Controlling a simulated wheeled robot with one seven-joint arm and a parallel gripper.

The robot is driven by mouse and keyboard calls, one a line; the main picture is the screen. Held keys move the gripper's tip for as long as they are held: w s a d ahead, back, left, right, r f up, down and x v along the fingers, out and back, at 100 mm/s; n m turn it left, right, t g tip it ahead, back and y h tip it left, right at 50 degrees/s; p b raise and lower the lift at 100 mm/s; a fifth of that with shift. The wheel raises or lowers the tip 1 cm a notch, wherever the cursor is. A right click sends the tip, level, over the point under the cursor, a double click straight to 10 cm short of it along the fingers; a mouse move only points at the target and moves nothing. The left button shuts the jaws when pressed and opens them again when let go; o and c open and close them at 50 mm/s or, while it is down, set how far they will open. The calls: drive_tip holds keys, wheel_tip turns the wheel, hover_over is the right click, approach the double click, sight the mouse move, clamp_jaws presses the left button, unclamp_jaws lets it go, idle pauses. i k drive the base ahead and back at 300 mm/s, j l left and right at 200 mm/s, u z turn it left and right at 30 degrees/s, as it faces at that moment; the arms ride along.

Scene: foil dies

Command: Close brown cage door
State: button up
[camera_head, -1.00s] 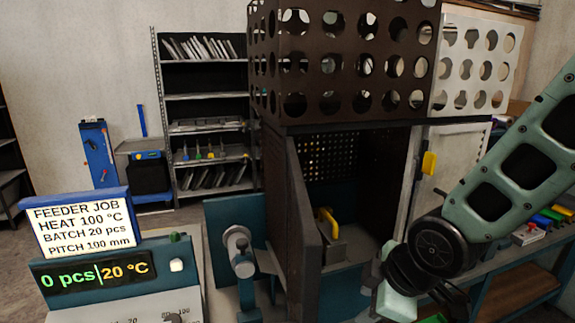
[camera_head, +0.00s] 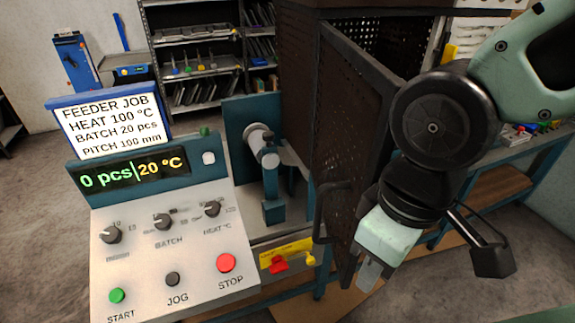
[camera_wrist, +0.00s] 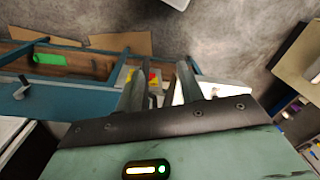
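The brown cage door (camera_head: 350,110) is a tall dark perforated panel. It stands open, angled out from the cage (camera_head: 298,90), and the dark interior shows above its top edge. A black bar handle (camera_head: 322,215) is low on the door's left side. My gripper (camera_head: 368,276) points downward in front of the door's lower right part, just right of the handle. I cannot tell whether it touches the door. In the wrist view, the two grey fingers (camera_wrist: 160,88) stand apart with nothing seen between them. My arm hides the door's right part.
A control panel (camera_head: 165,245) with knobs, buttons and a job sign (camera_head: 112,125) stands at left. A teal machine part with a grey roller (camera_head: 262,143) sits between it and the door. A yellow plate with red parts (camera_head: 287,256) is below. A workbench (camera_head: 540,150) is at right.

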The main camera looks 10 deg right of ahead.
sight(329, 92)
drive_tip(key=j, duration=0.35)
drive_tip(key=u, duration=0.8)
drive_tip(key=k+l+u, duration=0.15)
drive_tip(key=u, duration=0.25)
drive_tip(key=k+u, duration=0.35)
drive_tip(key=k, duration=0.05)
